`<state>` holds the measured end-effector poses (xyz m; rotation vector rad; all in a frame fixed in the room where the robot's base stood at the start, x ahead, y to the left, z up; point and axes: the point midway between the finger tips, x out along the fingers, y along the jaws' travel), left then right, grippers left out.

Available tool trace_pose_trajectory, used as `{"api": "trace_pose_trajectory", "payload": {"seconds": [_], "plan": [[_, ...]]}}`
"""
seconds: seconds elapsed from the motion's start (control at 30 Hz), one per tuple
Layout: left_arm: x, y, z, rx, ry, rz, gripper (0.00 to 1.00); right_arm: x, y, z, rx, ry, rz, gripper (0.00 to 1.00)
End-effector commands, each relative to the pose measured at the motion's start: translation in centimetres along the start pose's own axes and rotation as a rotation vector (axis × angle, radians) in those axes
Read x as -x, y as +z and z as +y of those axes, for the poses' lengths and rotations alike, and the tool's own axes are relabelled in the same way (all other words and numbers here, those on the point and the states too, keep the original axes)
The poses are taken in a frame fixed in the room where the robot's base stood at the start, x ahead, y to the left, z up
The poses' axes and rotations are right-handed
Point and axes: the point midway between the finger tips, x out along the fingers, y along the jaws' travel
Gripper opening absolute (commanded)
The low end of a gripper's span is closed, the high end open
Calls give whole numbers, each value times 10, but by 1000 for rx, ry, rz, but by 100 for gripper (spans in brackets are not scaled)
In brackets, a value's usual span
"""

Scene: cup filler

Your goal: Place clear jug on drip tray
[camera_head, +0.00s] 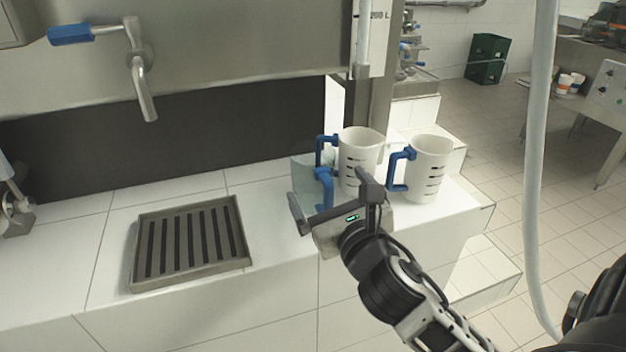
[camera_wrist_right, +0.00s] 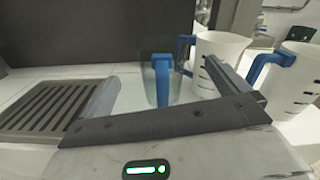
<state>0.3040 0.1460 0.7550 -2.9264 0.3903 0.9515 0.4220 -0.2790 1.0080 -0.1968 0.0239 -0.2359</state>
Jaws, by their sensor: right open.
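The clear jug (camera_head: 306,168) stands on the white tiled counter, see-through and hard to make out, with a blue handle towards me. It also shows in the right wrist view (camera_wrist_right: 176,92), its handle between the lines of my fingers. The metal drip tray (camera_head: 192,279) with dark slots is set on the counter to the left, empty; its edge shows in the wrist view (camera_wrist_right: 97,92). My right gripper (camera_head: 333,203) is open in front of the jug, near the handle. I cannot tell whether the handle lies between the fingertips. My left gripper is not in view.
Two white jugs with blue handles stand right of the clear jug, one closer (camera_head: 360,155) and one farther right (camera_head: 430,168). A tap with a blue lever (camera_head: 140,75) hangs above the tray. The counter (camera_head: 270,215) between tray and jug is clear.

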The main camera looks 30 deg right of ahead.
Motion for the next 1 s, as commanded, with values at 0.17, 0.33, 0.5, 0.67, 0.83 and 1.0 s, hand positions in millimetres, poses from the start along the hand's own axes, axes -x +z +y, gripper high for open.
{"api": "trace_pose_trajectory", "payload": {"seconds": [0.17,0.33,0.5,0.67,0.83,1.0], "plan": [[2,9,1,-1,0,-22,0,-12,2,-1,-1,-1,-1,100],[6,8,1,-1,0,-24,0,-38,5,-5,-4,-2,-2,100],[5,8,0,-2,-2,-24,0,-55,3,-4,-2,1,-1,100],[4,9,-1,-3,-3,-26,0,-57,2,-3,-1,2,0,100],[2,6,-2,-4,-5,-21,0,-57,2,-3,-1,2,0,81],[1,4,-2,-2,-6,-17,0,-57,2,-3,-1,2,0,54]]}}
